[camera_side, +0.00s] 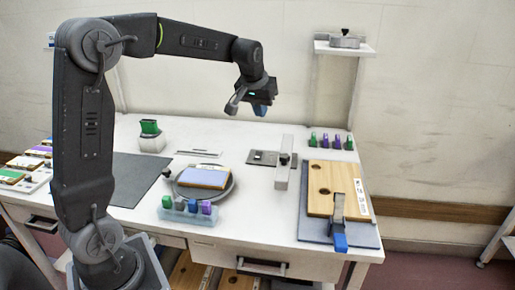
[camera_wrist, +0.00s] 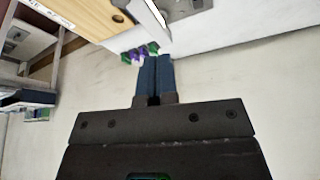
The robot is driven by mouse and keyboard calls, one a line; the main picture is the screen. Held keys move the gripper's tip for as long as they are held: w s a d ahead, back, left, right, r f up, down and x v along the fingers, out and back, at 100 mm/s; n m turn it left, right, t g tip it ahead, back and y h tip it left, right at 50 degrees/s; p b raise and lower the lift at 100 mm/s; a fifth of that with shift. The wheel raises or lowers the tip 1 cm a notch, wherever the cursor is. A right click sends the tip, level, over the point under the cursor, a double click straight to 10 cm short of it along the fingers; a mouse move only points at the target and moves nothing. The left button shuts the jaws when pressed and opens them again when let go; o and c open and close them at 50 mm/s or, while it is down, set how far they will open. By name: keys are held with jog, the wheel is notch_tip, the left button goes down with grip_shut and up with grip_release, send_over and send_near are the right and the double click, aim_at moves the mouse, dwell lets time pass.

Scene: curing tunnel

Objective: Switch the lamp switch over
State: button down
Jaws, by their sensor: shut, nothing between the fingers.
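My gripper (camera_side: 260,109) is in the air above the back middle of the table, apart from everything on it. Its blue fingers (camera_wrist: 155,75) are together and empty in the wrist view. The plate may carry the lamp switch, but the lever's position is too small to tell. In the wrist view, part of a grey plate (camera_wrist: 186,9) shows at the top edge, cut off by the frame.
A wooden board (camera_side: 330,186) with holes lies on a grey mat at the right. Small green and purple pieces (camera_side: 325,141) stand behind it. A wall shelf (camera_side: 345,48) is at the upper right. Space around the gripper is clear.

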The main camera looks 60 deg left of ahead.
jog(key=w+a+f+n, duration=0.2)
jog(key=w+a+f, duration=0.3)
jog(key=a, duration=0.2)
jog(key=n+g, duration=0.1)
send_near(258, 152)
jog(key=shift+y, duration=0.3)
jog(key=x, duration=0.7)
jog(key=shift+d, duration=0.25)
